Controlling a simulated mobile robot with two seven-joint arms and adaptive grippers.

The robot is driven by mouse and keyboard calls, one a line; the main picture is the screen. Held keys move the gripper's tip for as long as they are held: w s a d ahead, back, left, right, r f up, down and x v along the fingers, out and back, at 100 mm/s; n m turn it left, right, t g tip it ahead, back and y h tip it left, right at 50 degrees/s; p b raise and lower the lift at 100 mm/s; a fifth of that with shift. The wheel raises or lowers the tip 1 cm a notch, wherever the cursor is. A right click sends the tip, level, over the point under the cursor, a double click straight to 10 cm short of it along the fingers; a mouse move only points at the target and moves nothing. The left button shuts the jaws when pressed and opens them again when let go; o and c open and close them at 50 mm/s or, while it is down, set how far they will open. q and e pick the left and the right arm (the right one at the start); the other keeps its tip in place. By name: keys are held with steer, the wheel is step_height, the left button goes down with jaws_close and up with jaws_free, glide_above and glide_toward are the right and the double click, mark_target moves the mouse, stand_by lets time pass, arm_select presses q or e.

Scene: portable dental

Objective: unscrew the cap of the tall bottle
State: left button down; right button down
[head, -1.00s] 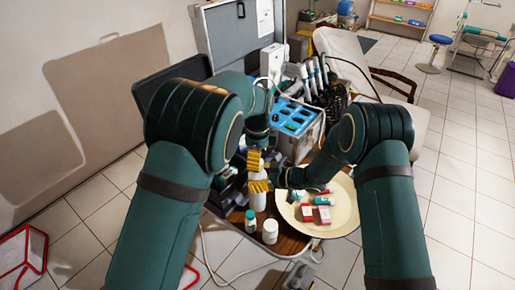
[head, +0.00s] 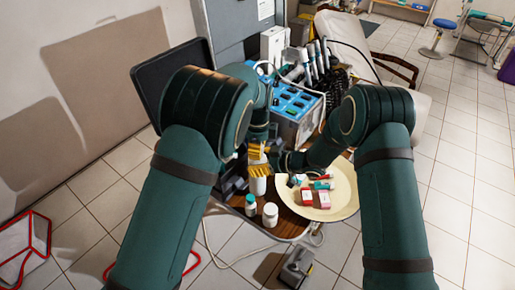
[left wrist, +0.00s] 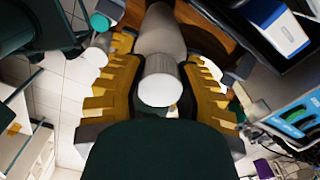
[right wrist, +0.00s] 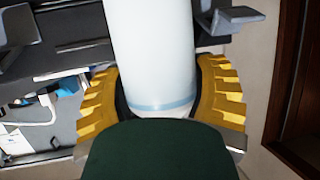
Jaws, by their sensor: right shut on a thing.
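The tall white bottle (head: 258,186) stands near the front edge of the brown table. My right gripper (head: 262,171) is shut on its body from the side. In the right wrist view the white body with a pale blue band (right wrist: 150,60) fills the space between the yellow fingers. My left gripper (head: 257,151) is above the right one, at the bottle's top. In the left wrist view the round white cap (left wrist: 160,82) lies between the open yellow fingers, with narrow dark gaps at its sides. The cap is hardly visible in the head view.
Two small white bottles, one with a green cap (head: 250,204) and one all white (head: 270,214), stand in front of the tall bottle. A cream round tray (head: 345,195) with small boxes and tubes is to the right. A blue-topped dental unit (head: 297,103) stands behind.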

arm_select(q)
steer(key=n, duration=0.6)
steer(key=shift+n, duration=0.3)
steer(key=c, duration=0.7)
jaws_free()
steer(key=shift+c, duration=0.2)
